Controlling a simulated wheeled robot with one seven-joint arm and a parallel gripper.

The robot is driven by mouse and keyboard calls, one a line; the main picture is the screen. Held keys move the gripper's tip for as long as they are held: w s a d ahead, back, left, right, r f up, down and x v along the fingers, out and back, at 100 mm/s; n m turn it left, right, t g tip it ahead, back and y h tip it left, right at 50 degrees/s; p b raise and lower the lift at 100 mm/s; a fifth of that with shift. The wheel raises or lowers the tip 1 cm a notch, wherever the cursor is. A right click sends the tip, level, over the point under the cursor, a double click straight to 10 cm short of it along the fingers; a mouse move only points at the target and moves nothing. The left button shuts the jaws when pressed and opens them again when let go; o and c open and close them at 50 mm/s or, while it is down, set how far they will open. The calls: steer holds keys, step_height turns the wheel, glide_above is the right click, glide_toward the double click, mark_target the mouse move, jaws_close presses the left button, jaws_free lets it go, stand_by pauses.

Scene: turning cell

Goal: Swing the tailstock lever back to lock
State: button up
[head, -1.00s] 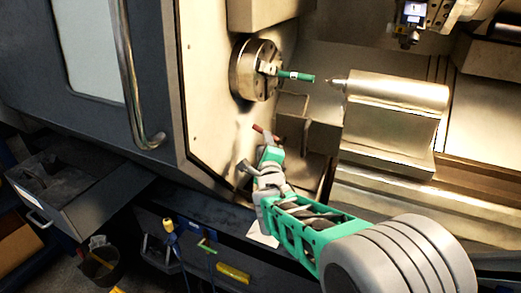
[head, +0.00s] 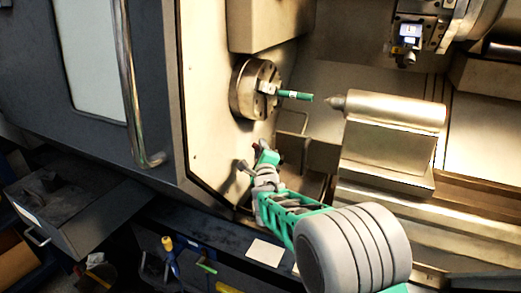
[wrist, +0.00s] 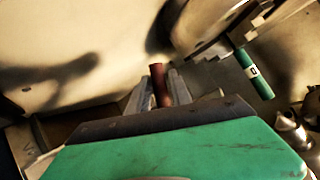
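The tailstock (head: 395,148) stands at the right of the machine's inside, with its pointed centre (head: 337,102) facing left. In the wrist view, a red-brown lever handle (wrist: 159,78) stands between my two fingers, and they appear to press on it from both sides. In the head view, only a small reddish part of the lever (head: 282,148) shows at the fingertips. My gripper (head: 267,157) is below the chuck, seemingly shut on the handle. The lever's foot is hidden behind my gripper.
The chuck (head: 250,90) holds a green bar (head: 296,96), which points at the tailstock centre with a small gap. The green bar also shows in the wrist view (wrist: 254,74). The tool turret (head: 425,30) hangs at top right. The door frame (head: 200,110) is close on the left.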

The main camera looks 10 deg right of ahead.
jaws_close()
stand_by(1.1)
